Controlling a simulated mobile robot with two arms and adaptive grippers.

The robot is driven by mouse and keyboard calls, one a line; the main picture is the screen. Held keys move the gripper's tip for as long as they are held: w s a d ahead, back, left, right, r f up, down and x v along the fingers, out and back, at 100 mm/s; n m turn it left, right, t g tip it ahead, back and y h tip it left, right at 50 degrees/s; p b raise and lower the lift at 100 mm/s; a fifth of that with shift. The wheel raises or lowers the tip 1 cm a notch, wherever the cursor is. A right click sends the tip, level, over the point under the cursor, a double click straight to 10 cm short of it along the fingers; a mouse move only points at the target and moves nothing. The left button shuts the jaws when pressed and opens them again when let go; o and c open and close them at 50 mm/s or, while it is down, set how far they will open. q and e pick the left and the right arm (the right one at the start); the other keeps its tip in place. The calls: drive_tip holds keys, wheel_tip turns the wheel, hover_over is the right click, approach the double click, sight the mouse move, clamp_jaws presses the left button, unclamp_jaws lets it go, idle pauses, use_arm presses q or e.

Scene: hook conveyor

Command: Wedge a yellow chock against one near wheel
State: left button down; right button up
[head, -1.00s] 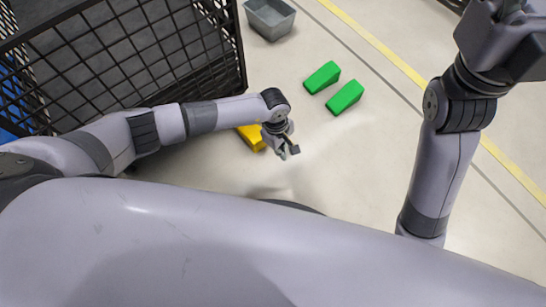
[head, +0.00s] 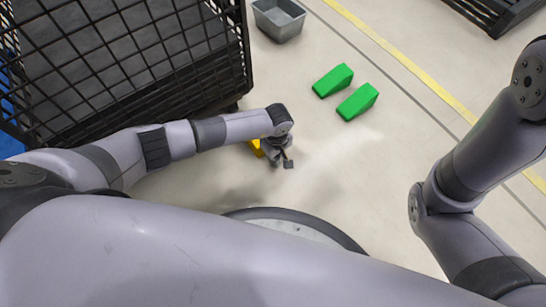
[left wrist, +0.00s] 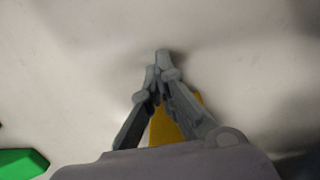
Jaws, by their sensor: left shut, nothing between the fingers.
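A yellow chock (head: 256,148) lies on the floor by the near corner of the black mesh cart (head: 247,60). It is mostly hidden behind my left forearm and gripper. It also shows in the left wrist view, behind the fingers (left wrist: 184,122). My left gripper (head: 284,161) is just right of the chock in the head view, pointing down. In the left wrist view its fingers (left wrist: 162,72) come together at the tips with nothing between them. A dark part under the cart's corner may be a wheel (head: 233,106); it is barely visible. My right gripper is out of view.
Two green chocks (head: 333,80) (head: 358,101) lie on the floor right of the cart. A grey bin (head: 279,19) stands at the top. A dark rack (head: 497,12) is at the top right. The pale floor between is clear.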

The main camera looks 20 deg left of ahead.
use_arm(q)
drive_tip(key=shift+w+a+b, duration=0.3)
drive_tip(key=shift+w+a, duration=0.1)
drive_tip(key=shift+a, duration=0.1)
drive_tip(key=shift+w+a, duration=0.1)
drive_tip(key=shift+a, duration=0.05)
